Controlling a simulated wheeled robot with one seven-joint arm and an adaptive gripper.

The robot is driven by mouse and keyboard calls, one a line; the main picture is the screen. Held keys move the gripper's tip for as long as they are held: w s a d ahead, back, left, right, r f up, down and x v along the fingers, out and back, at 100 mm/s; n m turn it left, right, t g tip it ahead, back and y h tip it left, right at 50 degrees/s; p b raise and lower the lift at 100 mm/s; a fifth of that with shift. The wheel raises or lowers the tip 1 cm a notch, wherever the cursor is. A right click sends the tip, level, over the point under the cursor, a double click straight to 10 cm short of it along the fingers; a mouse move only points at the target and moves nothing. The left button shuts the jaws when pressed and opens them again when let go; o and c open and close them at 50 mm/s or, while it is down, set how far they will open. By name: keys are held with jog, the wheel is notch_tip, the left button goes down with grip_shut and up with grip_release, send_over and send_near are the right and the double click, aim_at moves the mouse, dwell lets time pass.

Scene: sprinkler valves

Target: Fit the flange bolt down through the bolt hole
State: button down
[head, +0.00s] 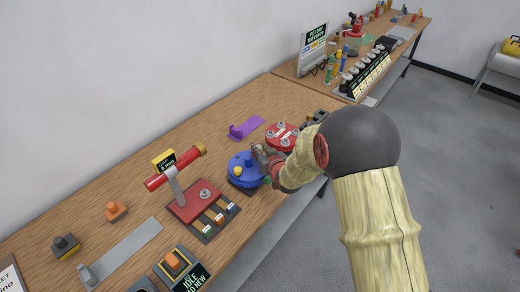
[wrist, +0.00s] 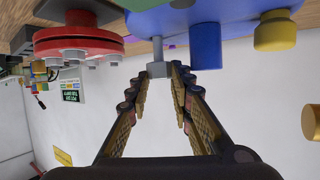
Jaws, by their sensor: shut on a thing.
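A grey hex-headed flange bolt (wrist: 158,69) is at the fingertips of my gripper (wrist: 158,84) in the wrist view. That view is upside down, so the bolt's head is up and its shank points down towards the bench. In the head view my gripper (head: 264,160) is over the right side of a round blue flange (head: 248,180) and hides the bolt. The blue flange carries a yellow knob (head: 237,171); a blue post (wrist: 206,42) and yellow knob (wrist: 275,31) show in the wrist view. I cannot see the bolt hole or whether the shank is in it.
A red flange (head: 282,130) with several grey bolts is just behind, also in the wrist view (wrist: 80,47). A red valve stand (head: 194,200) is at left, a purple bracket (head: 246,128) further back. Bare bench (head: 130,185) lies along the wall.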

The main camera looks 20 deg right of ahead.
jog(key=shift+a+r, duration=0.1)
jog(key=shift+r, duration=0.4)
jog(key=shift+b, duration=0.55)
dwell(1.8)
jog(key=shift+f+b, duration=0.65)
jog(key=c, duration=1.5)
grip_release()
jog(key=shift+s, duration=0.15)
jog(key=v, duration=1.1)
jog(key=shift+s+r, duration=0.2)
jog(key=shift+s, duration=0.1)
jog(key=shift+r, duration=0.1)
